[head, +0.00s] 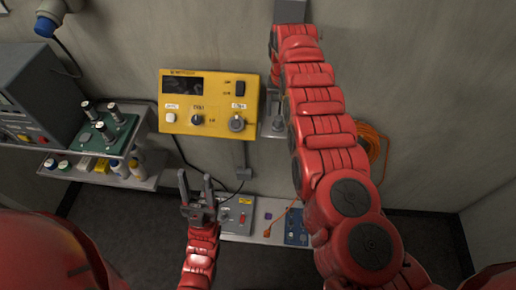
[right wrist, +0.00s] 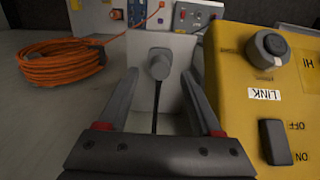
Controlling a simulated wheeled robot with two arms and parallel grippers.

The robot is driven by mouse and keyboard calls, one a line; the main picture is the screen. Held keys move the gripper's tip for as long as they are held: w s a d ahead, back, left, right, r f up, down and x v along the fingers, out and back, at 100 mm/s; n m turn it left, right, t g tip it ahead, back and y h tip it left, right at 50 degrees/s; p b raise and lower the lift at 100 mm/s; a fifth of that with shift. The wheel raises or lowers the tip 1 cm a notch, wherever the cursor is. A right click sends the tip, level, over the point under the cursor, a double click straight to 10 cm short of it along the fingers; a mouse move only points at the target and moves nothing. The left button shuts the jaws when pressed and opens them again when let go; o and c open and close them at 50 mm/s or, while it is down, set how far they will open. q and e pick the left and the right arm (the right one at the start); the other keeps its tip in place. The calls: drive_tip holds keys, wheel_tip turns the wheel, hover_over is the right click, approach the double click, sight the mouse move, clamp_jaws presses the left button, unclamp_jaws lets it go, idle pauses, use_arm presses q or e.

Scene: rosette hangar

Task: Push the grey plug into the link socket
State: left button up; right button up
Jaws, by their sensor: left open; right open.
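The yellow box (head: 209,103) is on the wall. Its round grey link socket (head: 237,124) is at the lower right, and it shows in the right wrist view (right wrist: 267,48) beside the LINK label. The grey plug (right wrist: 158,64) sits at a pale bracket (right wrist: 172,92) beside the box, with a dark line running from it. My right gripper (right wrist: 157,100) is open; its fingers point towards the plug, one on each side in the picture. I cannot tell whether they touch it. My left gripper (head: 195,180) is open and empty below the box.
An orange cable coil (right wrist: 58,63) is near the bracket. A low shelf with a switch panel (head: 236,216) and a blue panel (head: 296,227) lies below the box.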

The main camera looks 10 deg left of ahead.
sight(279, 117)
wheel_tip(279, 117, down, 5)
drive_tip(key=shift+w+r+b, duration=0.15)
drive_tip(key=shift+b, duration=1.05)
clamp_jaws()
idle(0.8)
drive_tip(key=shift+r, duration=0.15)
idle(0.4)
drive_tip(key=shift+r+p, duration=0.9)
drive_tip(key=shift+r, duration=0.4)
drive_tip(key=shift+r+p, duration=0.45)
drive_tip(key=shift+r, duration=1.1)
